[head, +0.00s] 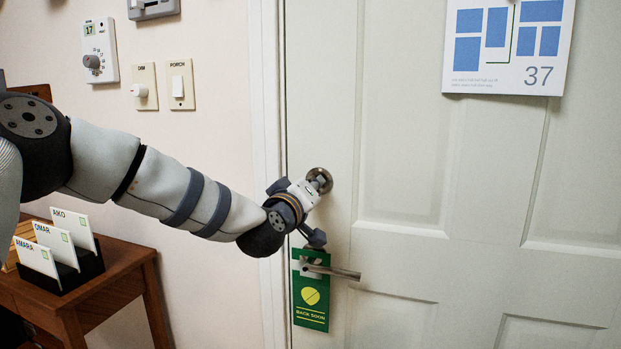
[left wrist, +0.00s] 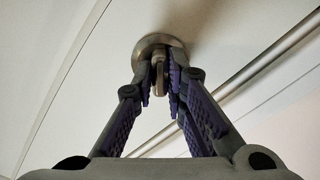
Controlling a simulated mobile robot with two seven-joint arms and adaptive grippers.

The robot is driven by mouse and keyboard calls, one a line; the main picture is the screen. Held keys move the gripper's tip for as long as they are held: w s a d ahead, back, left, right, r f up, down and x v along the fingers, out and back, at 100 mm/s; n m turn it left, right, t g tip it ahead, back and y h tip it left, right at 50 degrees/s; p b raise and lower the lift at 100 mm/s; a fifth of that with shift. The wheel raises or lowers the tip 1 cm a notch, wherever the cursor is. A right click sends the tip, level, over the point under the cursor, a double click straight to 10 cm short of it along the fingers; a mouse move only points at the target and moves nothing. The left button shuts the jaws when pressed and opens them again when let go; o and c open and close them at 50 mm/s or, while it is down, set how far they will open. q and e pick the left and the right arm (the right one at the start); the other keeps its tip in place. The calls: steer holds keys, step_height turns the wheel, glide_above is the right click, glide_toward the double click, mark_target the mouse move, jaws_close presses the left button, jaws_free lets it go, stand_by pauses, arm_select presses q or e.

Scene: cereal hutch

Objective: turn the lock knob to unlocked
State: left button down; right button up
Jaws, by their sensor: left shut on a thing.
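The lock knob (head: 320,180) is a round metal piece on the white door, above the lever handle. In the left wrist view its round plate and thin turn piece (left wrist: 159,78) show at the top middle. My left gripper (head: 314,184) reaches it from the left. In the left wrist view the purple-padded fingers of that gripper (left wrist: 160,80) are closed on the turn piece, one finger on each side. In the head view the gripper hides part of the knob. My right gripper is in neither view.
A lever handle (head: 335,272) with a green hanging tag (head: 311,305) is just below my left gripper. Wall switches (head: 181,84) and a dial unit (head: 99,50) are at the upper left. A wooden table (head: 115,295) with a card holder stands at the lower left.

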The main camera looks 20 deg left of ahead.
arm_select(q)
steer(key=shift+r+m+p, duration=0.2)
steer(key=shift+m+p, duration=1.15)
steer(key=shift+m, duration=2.75)
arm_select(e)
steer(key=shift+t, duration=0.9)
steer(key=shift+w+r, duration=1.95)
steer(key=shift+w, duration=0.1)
arm_select(q)
steer(key=shift+f, duration=0.1)
steer(key=c, duration=1.6)
jaws_free()
steer(key=shift+f, duration=0.1)
steer(key=s, duration=1.2)
steer(key=shift+a, duration=0.2)
